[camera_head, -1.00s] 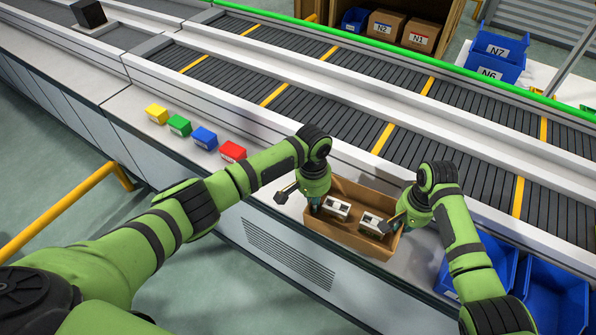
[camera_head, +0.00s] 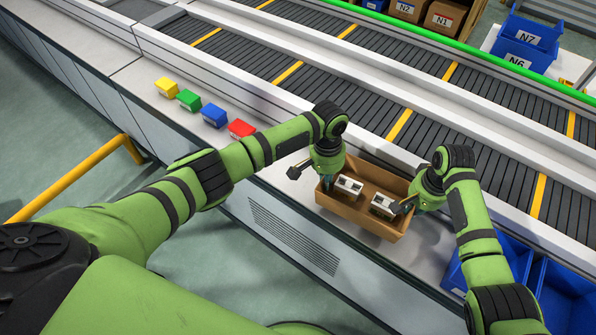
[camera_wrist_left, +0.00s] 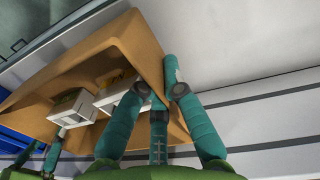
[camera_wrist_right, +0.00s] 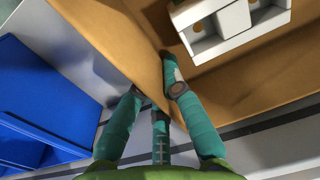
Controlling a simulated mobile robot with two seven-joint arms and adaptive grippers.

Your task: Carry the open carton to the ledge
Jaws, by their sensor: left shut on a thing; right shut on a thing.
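The open carton (camera_head: 352,212) is a brown box with no lid, at the ledge (camera_head: 283,187) beside the conveyor. It holds two white, boxy items (camera_head: 349,186) (camera_head: 383,205). My left gripper (camera_head: 327,183) is shut on the carton's left end wall, which also shows between its fingers in the left wrist view (camera_wrist_left: 148,60). My right gripper (camera_head: 408,207) is shut on the right end wall, seen in the right wrist view (camera_wrist_right: 133,45). I cannot tell whether the carton's bottom touches the ledge.
Yellow (camera_head: 167,87), green (camera_head: 189,100), blue (camera_head: 214,115) and red (camera_head: 241,129) blocks stand in a row on the ledge, left of the carton. Blue bins (camera_head: 510,255) are at the right. The slatted conveyor (camera_head: 370,110) runs behind a white rail.

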